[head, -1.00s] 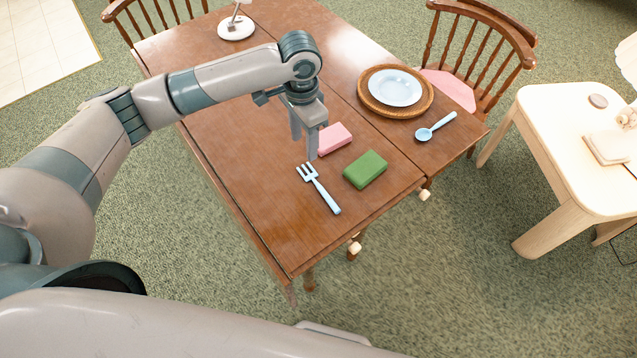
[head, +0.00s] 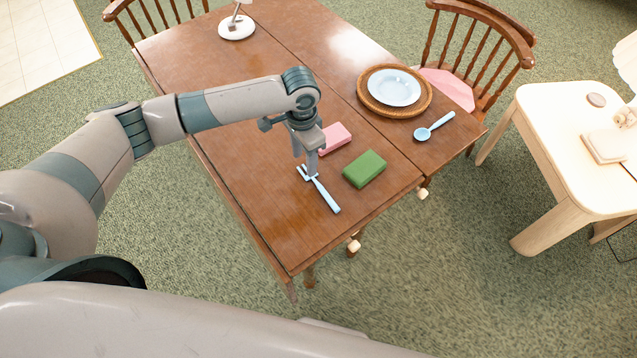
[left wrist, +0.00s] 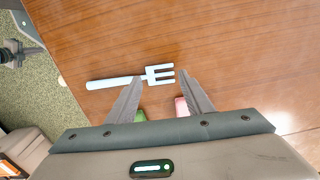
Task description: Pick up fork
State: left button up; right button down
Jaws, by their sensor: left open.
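The light blue fork (head: 324,193) lies flat on the brown wooden table (head: 250,190), near its front edge. In the left wrist view the fork (left wrist: 112,83) lies across the picture, tines to the right. My left gripper (head: 305,172) is above the tine end of the fork, fingers pointing down. In the left wrist view the open fingers (left wrist: 165,80) are spread on either side of the fork's neck and tines, with nothing held. I cannot tell whether a fingertip touches the fork. My right gripper is not in view.
A green block (head: 365,169) and a pink block (head: 335,138) lie close to the gripper's right. Beyond are a blue plate (head: 394,87) on a woven mat (head: 370,104) and a blue spoon (head: 435,126). The table left of the fork is clear.

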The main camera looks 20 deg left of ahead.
aim_at(304, 172)
pick_arm(q)
jog(key=shift+s+a+f+p, duration=0.15)
jog(key=shift+f+p, duration=0.35)
jog(key=shift+f, duration=1.4)
jog(key=c, duration=0.7)
